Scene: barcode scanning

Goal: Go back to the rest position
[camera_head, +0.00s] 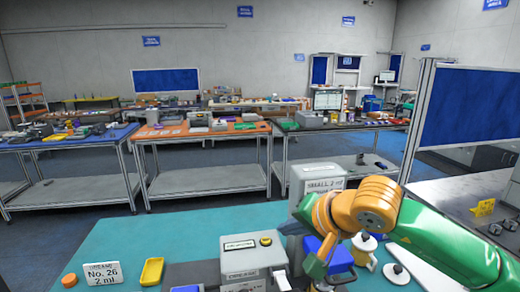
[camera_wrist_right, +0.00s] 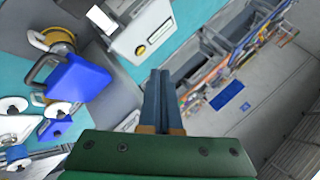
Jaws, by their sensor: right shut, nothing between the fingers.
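My right arm comes in from the right in the head view, with its green and orange links over the teal table (camera_head: 190,228). My right gripper (camera_head: 292,228) is partly hidden by its own wrist there. In the right wrist view its two blue-grey fingers (camera_wrist_right: 160,74) lie side by side, shut and empty. My left gripper is not in view.
A blue container (camera_head: 338,258) and white, black-topped items (camera_head: 397,272) are close to my right wrist. A grey box (camera_head: 318,178) labelled small stands behind. A yellow tray (camera_head: 152,271), white sign (camera_head: 103,273) and orange cap (camera_head: 69,280) sit left. The table's middle left is clear.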

